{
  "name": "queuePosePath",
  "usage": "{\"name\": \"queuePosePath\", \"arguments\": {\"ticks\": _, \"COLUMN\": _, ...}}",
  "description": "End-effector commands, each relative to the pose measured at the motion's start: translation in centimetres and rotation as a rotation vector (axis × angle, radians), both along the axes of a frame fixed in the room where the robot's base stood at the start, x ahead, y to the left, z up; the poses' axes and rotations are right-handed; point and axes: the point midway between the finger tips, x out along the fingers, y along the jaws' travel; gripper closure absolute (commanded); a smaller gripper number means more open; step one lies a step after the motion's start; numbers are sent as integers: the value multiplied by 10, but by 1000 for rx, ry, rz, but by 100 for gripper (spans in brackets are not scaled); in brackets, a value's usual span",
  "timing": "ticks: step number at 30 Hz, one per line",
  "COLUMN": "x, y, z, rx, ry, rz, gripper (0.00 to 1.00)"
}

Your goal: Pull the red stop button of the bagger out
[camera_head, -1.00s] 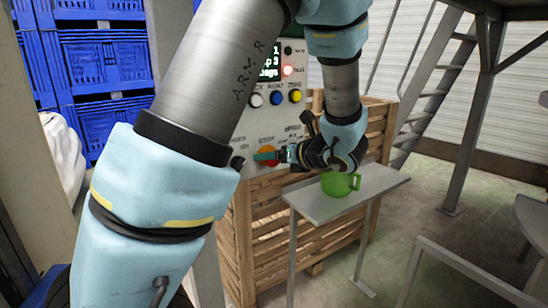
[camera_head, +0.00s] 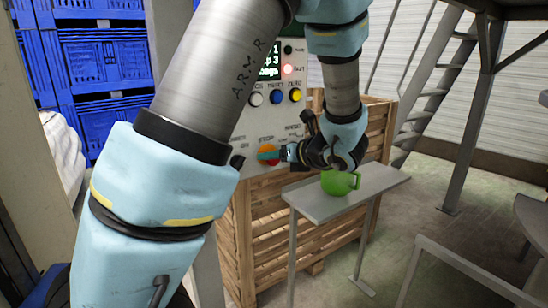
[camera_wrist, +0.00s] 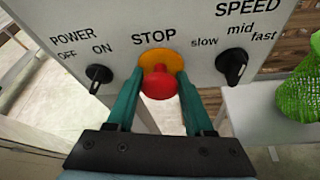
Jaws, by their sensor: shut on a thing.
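The red stop button (camera_wrist: 159,84) stands out from a yellow-orange plate (camera_wrist: 154,58) under the word STOP on the bagger's pale panel (camera_wrist: 120,22). My gripper (camera_wrist: 160,84) has its two teal fingers on either side of the red head and is shut on it. In the head view my gripper (camera_head: 270,155) reaches the panel from the right.
A black power knob (camera_wrist: 98,76) is left of the button and a black speed knob (camera_wrist: 232,66) is right. A green net roll (camera_head: 340,182) sits on a small grey table (camera_head: 330,205) beside a wooden crate (camera_head: 262,240).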

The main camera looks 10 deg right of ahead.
Motion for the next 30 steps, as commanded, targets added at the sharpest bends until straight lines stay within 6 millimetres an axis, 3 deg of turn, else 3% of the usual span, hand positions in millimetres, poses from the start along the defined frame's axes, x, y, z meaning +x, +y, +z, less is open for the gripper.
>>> {"name": "queuePosePath", "arguments": {"ticks": 22, "x": -13, "y": -7, "z": 0, "rx": -1, "ry": 1, "rz": -2, "gripper": 100}}
{"name": "queuePosePath", "arguments": {"ticks": 23, "x": -13, "y": -7, "z": 0, "rx": -1, "ry": 1, "rz": -2, "gripper": 45}}
{"name": "queuePosePath", "arguments": {"ticks": 30, "x": -12, "y": -6, "z": 0, "rx": 0, "ry": 0, "rz": -1, "gripper": 18}}
